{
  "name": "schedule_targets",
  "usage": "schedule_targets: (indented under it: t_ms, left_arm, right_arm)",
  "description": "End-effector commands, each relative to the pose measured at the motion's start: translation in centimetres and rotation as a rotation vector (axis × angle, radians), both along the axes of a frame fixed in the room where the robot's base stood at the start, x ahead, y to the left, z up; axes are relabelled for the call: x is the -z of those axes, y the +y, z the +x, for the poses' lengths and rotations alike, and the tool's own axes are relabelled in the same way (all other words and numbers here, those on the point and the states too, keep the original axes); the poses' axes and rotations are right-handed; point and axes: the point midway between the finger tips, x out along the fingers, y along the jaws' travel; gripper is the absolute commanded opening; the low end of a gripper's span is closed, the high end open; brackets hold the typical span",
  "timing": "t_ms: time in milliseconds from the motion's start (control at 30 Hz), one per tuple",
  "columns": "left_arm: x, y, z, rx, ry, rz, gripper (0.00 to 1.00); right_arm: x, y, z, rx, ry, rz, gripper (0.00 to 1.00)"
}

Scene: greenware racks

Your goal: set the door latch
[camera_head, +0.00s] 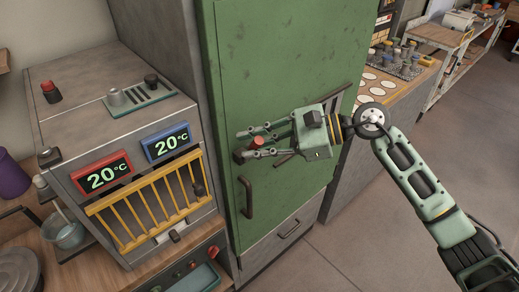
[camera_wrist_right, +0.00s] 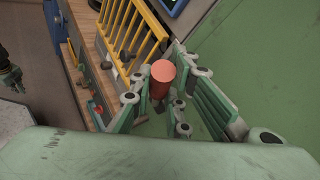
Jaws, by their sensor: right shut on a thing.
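The tall green door (camera_head: 285,65) stands closed, with a dark bar handle (camera_head: 246,197) low on its left side. At its left edge is a latch with a red knob (camera_head: 258,141). My right gripper (camera_head: 246,145) is at this edge, shut on the red knob. In the right wrist view the red cylindrical knob (camera_wrist_right: 161,78) stands between the fingers. The fingers hide the rest of the latch. A dark shape at the left edge of the right wrist view looks like my left gripper (camera_wrist_right: 10,75); its fingers are too small to judge.
Left of the door stands a grey unit with a yellow barred guard (camera_head: 150,205) and red (camera_head: 102,173) and blue (camera_head: 166,143) displays, both reading 20 °C. A grey drawer (camera_head: 283,232) is below the door. Bare floor (camera_head: 400,265) lies at the lower right.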

Motion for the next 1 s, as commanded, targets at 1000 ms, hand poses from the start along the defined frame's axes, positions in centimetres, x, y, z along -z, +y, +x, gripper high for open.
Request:
schedule_targets:
  t_ms: [1000]
  left_arm:
    - [-0.49,-0.03,-0.04,0.001,0.001,-0.001,0.0]
  right_arm:
    - [-0.39,0.72,0.79,-0.002,0.125,-0.086,0.31]
